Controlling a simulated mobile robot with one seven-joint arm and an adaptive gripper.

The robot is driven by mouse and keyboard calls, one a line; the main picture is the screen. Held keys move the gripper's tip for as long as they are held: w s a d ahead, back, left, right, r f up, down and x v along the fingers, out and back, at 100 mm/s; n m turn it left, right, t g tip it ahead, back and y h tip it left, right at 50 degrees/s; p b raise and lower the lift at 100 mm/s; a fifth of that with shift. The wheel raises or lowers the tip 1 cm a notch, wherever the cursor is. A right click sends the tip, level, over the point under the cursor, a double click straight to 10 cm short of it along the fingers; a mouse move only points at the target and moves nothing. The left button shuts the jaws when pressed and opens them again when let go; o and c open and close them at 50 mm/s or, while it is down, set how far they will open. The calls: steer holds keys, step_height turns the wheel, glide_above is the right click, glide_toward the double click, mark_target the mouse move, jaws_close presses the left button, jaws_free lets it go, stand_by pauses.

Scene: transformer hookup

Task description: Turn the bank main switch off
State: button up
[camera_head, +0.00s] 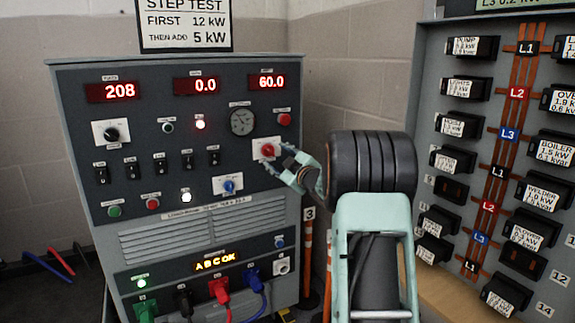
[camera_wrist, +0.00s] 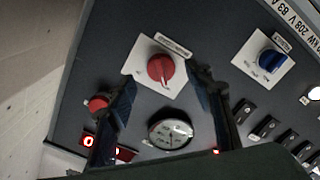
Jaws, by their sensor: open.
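A red rotary knob on a white plate (camera_head: 267,150), most likely the bank main switch, is at the right of the grey load bank's front panel. In the wrist view, which is turned over, the red knob (camera_wrist: 160,69) stands on its white plate under a label too small to read. My gripper (camera_head: 284,166) is in front of the panel, just right of and below the knob in the head view. In the wrist view my gripper (camera_wrist: 165,88) is open, its two fingers spread either side of the knob's line, apart from it. Nothing is held.
A blue knob (camera_head: 229,186), a red button (camera_head: 284,119) and a round gauge (camera_head: 242,121) lie near the red knob. Several black toggles (camera_head: 158,163) are to the left. Red displays read 208, 0.0 and 60.0. A breaker panel (camera_head: 427,105) stands at right.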

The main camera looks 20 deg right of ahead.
steer(key=s, duration=0.7)
steer(key=shift+s, duration=0.35)
steer(key=shift+d, duration=0.1)
